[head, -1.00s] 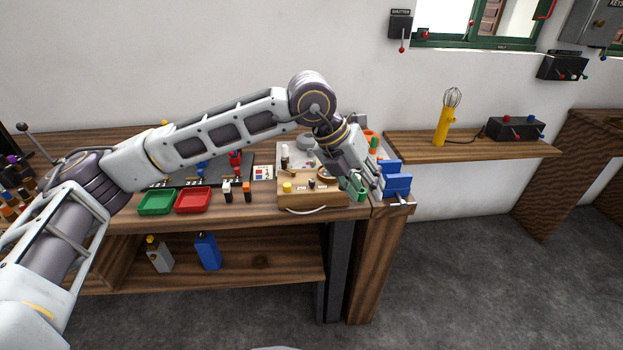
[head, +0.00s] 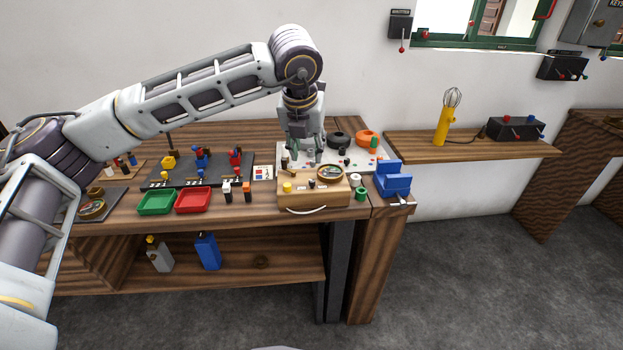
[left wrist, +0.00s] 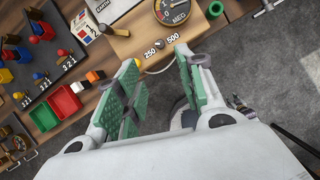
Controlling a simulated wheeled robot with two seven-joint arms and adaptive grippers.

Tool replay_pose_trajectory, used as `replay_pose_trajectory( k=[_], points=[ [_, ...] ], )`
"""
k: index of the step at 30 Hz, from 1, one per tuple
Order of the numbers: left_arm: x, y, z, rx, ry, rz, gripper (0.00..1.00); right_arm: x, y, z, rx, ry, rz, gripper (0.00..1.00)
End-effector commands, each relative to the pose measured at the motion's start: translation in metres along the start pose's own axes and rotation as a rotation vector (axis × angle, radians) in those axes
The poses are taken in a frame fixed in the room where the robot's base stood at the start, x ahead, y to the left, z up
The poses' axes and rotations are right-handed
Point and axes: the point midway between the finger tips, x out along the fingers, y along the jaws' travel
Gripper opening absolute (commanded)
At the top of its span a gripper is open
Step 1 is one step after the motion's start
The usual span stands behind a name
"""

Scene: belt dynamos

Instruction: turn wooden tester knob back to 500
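The wooden tester (head: 312,197) is a light-brown box with a round dial, a yellow button and a white handle, at the front right of the workbench. In the left wrist view its panel (left wrist: 138,22) shows the labels 250 and 500 with a small dark knob (left wrist: 161,44) between them. I cannot tell which label the knob points to. My left gripper (head: 305,157) hangs fingers down above and behind the tester. In the left wrist view its green-padded fingers (left wrist: 158,72) are apart with nothing between them. My right gripper is not in view.
A blue vise (head: 394,180) stands right of the tester. Green (head: 156,202) and red (head: 194,200) trays and small switches lie left of it. A black ring (head: 339,138) and an orange ring (head: 367,137) sit behind. A shelf with a yellow whisk-like tool (head: 441,131) is further right.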

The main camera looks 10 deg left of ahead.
Motion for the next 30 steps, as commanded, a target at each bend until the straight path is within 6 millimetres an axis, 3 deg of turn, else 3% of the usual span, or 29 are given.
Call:
replay_pose_trajectory(
  k=[11, 30],
  points=[
    [0.025, 0.0, -0.001, 0.0, 0.003, 0.0, 0.38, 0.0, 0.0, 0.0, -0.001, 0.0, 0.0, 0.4],
    [0.108, 0.0, -0.001, 0.001, 0.001, -0.001, 0.38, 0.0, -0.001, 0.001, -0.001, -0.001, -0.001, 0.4]
  ],
)
